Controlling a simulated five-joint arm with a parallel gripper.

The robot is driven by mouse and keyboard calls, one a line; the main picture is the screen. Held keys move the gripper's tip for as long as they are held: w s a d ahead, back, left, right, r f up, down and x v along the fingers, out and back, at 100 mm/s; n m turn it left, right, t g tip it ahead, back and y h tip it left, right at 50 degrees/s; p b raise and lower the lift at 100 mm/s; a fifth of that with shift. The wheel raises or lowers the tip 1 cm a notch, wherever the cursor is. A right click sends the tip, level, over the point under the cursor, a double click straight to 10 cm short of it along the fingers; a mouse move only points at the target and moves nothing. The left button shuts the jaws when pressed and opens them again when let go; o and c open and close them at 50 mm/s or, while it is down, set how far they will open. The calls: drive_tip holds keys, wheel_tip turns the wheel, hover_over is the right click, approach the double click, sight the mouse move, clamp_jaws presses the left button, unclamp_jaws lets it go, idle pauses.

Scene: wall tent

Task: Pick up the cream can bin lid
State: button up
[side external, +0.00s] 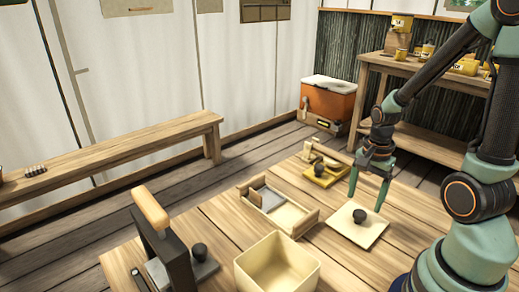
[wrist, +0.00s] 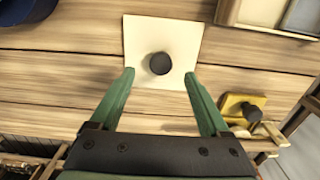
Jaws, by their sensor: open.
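The cream can bin lid (side external: 349,232) is a flat, cream, square plate with a round black knob in its middle. It lies on the wooden table at the right. In the wrist view the lid (wrist: 187,35) is at the top centre, with its knob just beyond the fingertips. My gripper (side external: 371,197) points down over the table near the lid, and its green fingers are apart. In the wrist view the gripper (wrist: 160,73) is open, with nothing between its fingers. An open cream bin (side external: 283,266) stands at the front of the table.
A wooden tray (side external: 304,222) with compartments stands left of the lid. A yellow piece with a black knob (side external: 321,178) lies behind it. A dark rack with a wooden handle (side external: 161,240) stands at the front left. Bare table lies between the lid and the bin.

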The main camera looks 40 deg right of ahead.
sight(360, 213)
drive_tip(key=shift+w+d+f, duration=0.1)
drive_tip(key=shift+f, duration=2.3)
clamp_jaws()
